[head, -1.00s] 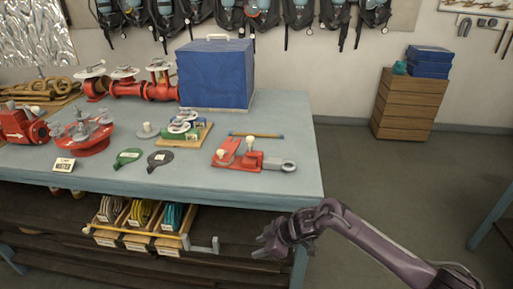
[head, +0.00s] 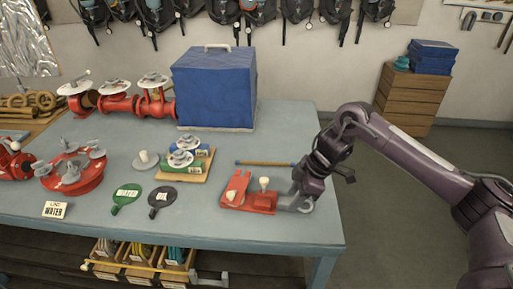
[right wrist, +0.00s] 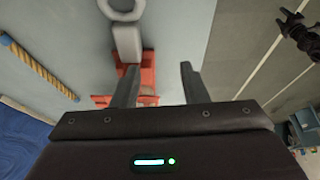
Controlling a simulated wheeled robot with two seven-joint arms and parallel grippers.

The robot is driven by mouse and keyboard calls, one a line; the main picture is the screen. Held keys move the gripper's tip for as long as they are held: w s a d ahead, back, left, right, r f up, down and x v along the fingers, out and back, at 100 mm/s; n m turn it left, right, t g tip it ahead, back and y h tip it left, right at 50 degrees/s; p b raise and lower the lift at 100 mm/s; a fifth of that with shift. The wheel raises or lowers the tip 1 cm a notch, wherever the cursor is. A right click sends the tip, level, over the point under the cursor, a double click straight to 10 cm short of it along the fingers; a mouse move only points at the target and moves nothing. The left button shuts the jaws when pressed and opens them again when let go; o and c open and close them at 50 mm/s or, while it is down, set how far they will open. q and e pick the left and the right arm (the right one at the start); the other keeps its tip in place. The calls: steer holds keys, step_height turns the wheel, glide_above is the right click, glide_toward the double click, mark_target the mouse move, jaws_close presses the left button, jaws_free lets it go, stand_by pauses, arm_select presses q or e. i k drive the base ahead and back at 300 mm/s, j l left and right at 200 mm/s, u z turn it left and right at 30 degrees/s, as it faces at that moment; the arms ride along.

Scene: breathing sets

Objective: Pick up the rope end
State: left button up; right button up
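A short twisted tan rope with blue ends (head: 265,163) lies straight on the table behind a red device (head: 248,198). In the right wrist view the rope (right wrist: 38,67) is at the left, apart from my fingers. My right gripper (head: 301,194) is low at the table's right side, by the red device's grey ringed bar. In the right wrist view my right gripper (right wrist: 158,80) is open, its fingers over the red device (right wrist: 148,82); the grey ringed bar (right wrist: 127,42) is beyond the left finger. I see nothing between the fingers. My left gripper is out of view.
The blue box (head: 215,90) stands behind the rope. Bins of coloured coils (head: 140,255) sit below.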

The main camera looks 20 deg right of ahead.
mark_target(237, 161)
steer(key=i, duration=0.85)
